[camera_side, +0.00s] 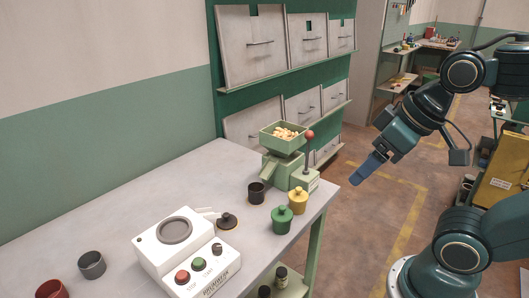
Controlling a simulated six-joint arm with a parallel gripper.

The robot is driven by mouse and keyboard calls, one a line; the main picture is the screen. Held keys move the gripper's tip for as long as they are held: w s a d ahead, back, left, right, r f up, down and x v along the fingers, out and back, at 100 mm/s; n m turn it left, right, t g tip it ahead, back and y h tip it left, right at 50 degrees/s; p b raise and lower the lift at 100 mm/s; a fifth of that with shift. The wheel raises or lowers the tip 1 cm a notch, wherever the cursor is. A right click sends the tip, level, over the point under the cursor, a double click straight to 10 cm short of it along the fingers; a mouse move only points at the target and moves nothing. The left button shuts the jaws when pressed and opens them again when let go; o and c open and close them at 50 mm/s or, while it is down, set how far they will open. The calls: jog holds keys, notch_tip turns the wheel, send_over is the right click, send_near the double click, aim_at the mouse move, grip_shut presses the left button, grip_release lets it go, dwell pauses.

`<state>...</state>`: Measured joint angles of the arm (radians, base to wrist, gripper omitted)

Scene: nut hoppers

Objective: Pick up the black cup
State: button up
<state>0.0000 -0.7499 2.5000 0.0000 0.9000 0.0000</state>
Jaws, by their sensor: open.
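The black cup (257,193) stands upright on the grey table, just left of the green hopper and behind the green jar. My gripper (359,179) is out past the table's right edge, to the right of the cup and well apart from it. Its blue jaws point down and to the left. They are open, with nothing seen between them, though the gap is hard to make out from this side.
A green hopper (284,146) with nuts and a red-knobbed lever stands beside the cup. A green jar (281,219) and a yellow jar (298,200) stand in front. A white button machine (187,253), grey cup (92,264) and red cup (51,290) are left. The table's back left is clear.

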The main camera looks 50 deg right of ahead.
jog(key=shift+w, duration=0.1)
jog(key=w+d+m+g, duration=0.35)
jog(key=w+m, duration=0.75)
jog(key=w, duration=0.9)
jog(key=w+d+f+m+g, duration=0.1)
jog(key=w+d+f+m, duration=0.2)
jog(key=w+f, duration=0.4)
jog(key=w+d+f+m, duration=0.3)
jog(key=w+f+m, duration=0.3)
jog(key=w+f, duration=0.2)
jog(key=shift+d+f+g, duration=0.3)
jog(key=shift+f+g, duration=0.05)
jog(key=shift+f, duration=0.4)
